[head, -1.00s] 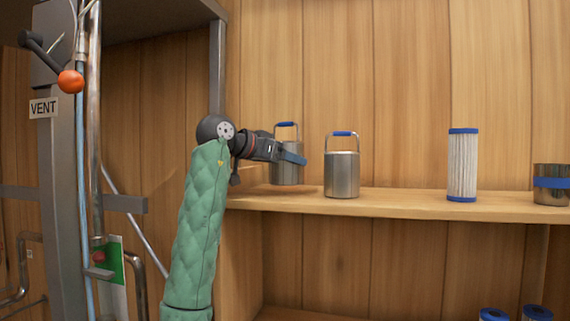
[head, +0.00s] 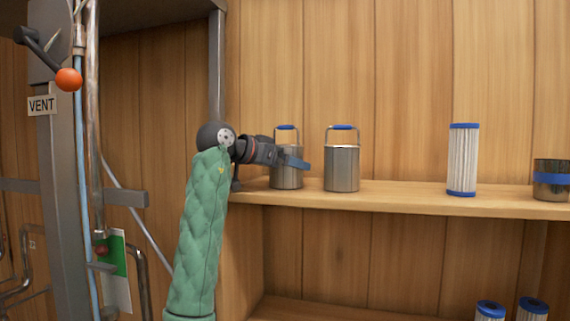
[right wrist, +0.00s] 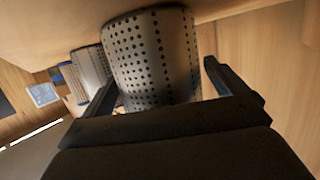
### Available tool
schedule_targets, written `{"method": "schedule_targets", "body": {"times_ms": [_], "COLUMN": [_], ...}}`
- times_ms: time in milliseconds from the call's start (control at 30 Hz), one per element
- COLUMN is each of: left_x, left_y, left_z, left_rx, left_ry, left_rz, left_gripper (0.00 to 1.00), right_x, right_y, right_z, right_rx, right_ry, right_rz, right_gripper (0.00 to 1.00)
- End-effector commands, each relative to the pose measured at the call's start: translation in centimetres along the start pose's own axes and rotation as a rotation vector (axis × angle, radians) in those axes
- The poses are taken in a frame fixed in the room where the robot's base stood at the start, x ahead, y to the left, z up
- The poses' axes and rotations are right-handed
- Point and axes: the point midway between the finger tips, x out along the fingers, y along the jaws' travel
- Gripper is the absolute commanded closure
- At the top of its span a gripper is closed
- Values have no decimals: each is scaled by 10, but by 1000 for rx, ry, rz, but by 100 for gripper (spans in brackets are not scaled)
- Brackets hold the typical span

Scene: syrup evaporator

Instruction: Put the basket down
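The basket (right wrist: 155,60) is a perforated metal cylinder. It fills the middle of the right wrist view between the two fingers of my right gripper (right wrist: 160,80), which are wide apart at its sides. In the head view the same basket (head: 287,180) has a blue-topped handle and is upright at the left end of the shelf (head: 420,198), its base at or just over the wood. My right gripper (head: 287,158) reaches it from the left, and one finger crosses its front. The far finger is hidden there. My left gripper is not in view.
A similar basket (head: 342,169) stands close on the right. A white pleated filter (head: 462,160) and a blue-banded metal pot (head: 552,181) are further right. More filters (head: 490,310) are on the lower shelf. A steel frame (head: 50,190) with a VENT sign is left. The shelf between is clear.

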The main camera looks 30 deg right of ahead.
Motion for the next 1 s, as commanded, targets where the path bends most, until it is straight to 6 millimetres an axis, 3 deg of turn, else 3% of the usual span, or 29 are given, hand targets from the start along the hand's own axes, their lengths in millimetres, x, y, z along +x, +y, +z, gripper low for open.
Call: {"method": "schedule_targets", "body": {"times_ms": [267, 600, 800, 1000], "left_x": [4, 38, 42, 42], "left_y": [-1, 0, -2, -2], "left_z": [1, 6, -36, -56], "left_rx": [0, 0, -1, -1], "left_ry": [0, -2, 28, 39], "left_rz": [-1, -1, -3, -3], "left_gripper": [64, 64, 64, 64], "right_x": [-5, -64, -98, -116], "right_y": [0, 0, 0, 0], "right_z": [1, 2, 1, -1], "right_rx": [0, 1, 0, 0], "right_ry": [0, 1, 0, 0], "right_rz": [-1, -2, -1, 0], "right_gripper": [3, 3, 3, 3]}}
